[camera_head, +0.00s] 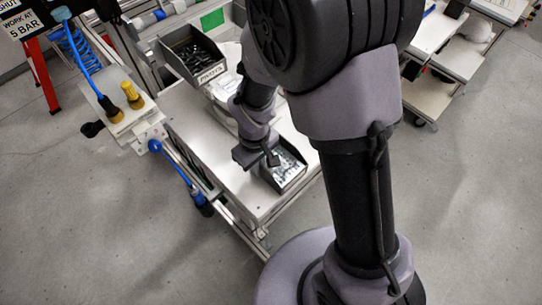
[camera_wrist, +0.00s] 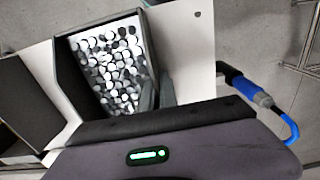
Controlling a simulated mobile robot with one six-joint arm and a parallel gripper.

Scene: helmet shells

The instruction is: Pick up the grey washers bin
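The grey washers bin (camera_head: 293,178) is a dark grey open tray full of shiny round washers. It sits near the front end of the white bench top in the head view. In the wrist view the bin (camera_wrist: 72,75) fills the upper middle, with its washers facing me. My gripper (camera_head: 270,160) is at the bin's left edge in the head view. In the wrist view my gripper (camera_wrist: 157,88) has its two fingers close together at the bin's right wall, one on each side, and looks shut on that wall. The exact contact is partly hidden.
Another dark bin (camera_head: 190,55) with black parts stands on the bench (camera_head: 245,195) farther back. A blue-handled tool (camera_head: 178,168) hangs along the bench's left side. A side unit (camera_head: 120,110) with yellow fittings adjoins it. A white trolley (camera_head: 450,60) stands at the back right.

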